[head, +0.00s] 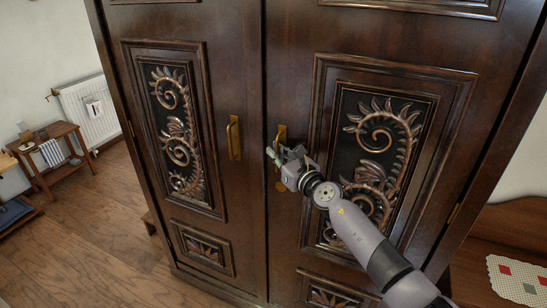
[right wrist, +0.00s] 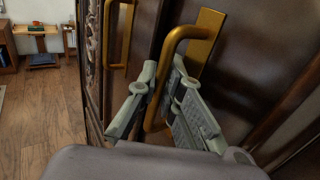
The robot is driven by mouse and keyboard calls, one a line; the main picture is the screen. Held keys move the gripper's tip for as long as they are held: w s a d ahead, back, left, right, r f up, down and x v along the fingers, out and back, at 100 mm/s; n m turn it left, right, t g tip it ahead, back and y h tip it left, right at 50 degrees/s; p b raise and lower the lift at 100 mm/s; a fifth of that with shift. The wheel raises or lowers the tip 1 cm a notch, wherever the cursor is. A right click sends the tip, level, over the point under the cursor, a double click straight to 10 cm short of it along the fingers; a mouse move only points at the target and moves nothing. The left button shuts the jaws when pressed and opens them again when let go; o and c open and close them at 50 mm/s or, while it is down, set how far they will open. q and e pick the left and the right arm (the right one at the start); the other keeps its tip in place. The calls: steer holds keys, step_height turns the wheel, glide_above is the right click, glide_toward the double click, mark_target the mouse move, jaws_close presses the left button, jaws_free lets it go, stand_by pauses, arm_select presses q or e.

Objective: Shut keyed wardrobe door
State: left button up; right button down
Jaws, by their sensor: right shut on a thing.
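The dark wooden wardrobe fills the middle of the head view, with a left door (head: 232,60) and a right door (head: 290,60), both with carved panels. The doors look shut or nearly shut; I cannot tell whether a small gap stands between them. My right gripper (head: 284,155) is at the right door's brass handle (head: 281,132). In the right wrist view its fingers (right wrist: 167,105) are on both sides of the handle's upright bar (right wrist: 157,100), shut on it. A small gold patch (head: 281,186) shows below the gripper; I cannot tell whether it is a key. My left gripper is out of view.
The left door's brass handle (head: 234,138) is free. A small wooden table (head: 50,137) and a white radiator (head: 93,110) stand at the far left. A wooden bench or chest (head: 495,230) with a patterned cloth (head: 518,280) is at the right. The wooden floor (head: 105,230) at left is clear.

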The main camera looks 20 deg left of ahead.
steer(key=shift+w+d, duration=0.25)
steer(key=shift+d, duration=0.05)
steer(key=c, duration=1.7)
jaws_free()
steer(key=v, duration=1.2)
steer(key=shift+a, duration=0.15)
